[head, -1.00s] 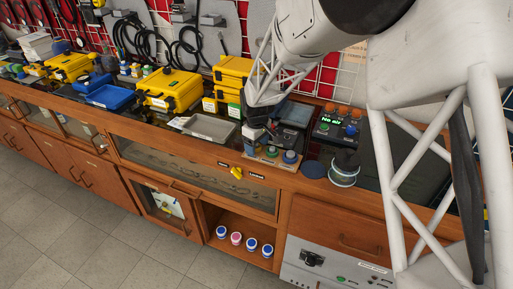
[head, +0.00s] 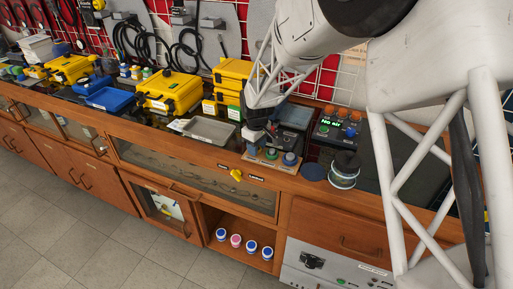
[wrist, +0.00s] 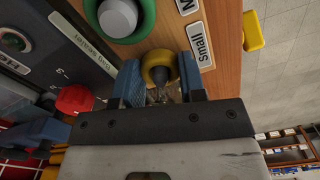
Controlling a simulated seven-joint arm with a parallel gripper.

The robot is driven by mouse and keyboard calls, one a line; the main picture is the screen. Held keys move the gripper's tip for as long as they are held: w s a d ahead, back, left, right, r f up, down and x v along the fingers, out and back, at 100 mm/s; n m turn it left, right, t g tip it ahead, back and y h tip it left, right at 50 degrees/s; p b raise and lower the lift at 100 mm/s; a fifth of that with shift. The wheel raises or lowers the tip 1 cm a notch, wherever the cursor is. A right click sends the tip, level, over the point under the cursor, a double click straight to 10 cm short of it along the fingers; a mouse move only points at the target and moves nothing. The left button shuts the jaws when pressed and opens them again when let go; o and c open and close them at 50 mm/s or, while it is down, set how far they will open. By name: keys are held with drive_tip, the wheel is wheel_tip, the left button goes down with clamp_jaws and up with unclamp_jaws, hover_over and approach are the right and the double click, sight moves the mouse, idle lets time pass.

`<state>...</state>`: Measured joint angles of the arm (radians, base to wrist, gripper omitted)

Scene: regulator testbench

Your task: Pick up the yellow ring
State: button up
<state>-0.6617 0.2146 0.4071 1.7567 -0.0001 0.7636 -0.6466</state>
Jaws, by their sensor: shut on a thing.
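The yellow ring (wrist: 152,62) is in the wrist view, between the two blue fingers of my gripper (wrist: 160,78). My gripper is shut on it, with a finger on either side. A dark rounded tip shows at the ring's right, partly covering it. The ring is over the wooden board, beside the "Small" label (wrist: 200,44); I cannot tell whether it is clear of the board. In the head view my gripper (head: 253,137) is low at the left end of the board (head: 262,161), and the ring cannot be made out there.
A green ring with a white centre (wrist: 118,16) is close by on the board. A red cap (wrist: 74,98) is left of the fingers. A grey tray (head: 208,130) stands left of the board, a spool (head: 344,172) to its right. A yellow knob (head: 236,174) is on the counter front.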

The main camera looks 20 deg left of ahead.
drive_tip(key=shift+r, duration=0.8)
wheel_tip(320, 180, up, 2)
drive_tip(key=shift+r, duration=0.1)
drive_tip(key=s+d+r, duration=0.1)
drive_tip(key=s+d, duration=0.8)
drive_tip(key=s, duration=0.3)
drive_tip(key=shift+s+d, duration=0.3)
drive_tip(key=shift+s, duration=0.1)
drive_tip(key=shift+r, duration=0.2)
wheel_tip(320, 180, up, 10)
drive_tip(key=shift+f, duration=0.15)
idle(0.7)
drive_tip(key=w+d+f, duration=0.1)
drive_tip(key=w+f, duration=0.2)
drive_tip(key=w, duration=0.5)
drive_tip(key=w+d+f, duration=0.2)
drive_tip(key=w+f, duration=0.1)
drive_tip(key=w, duration=0.5)
drive_tip(key=w+d+f, duration=0.1)
drive_tip(key=w+f, duration=0.2)
drive_tip(key=w, duration=0.5)
drive_tip(key=shift+w+d+f, duration=0.15)
drive_tip(key=shift+d+f, duration=0.1)
drive_tip(key=shift+d, duration=0.1)
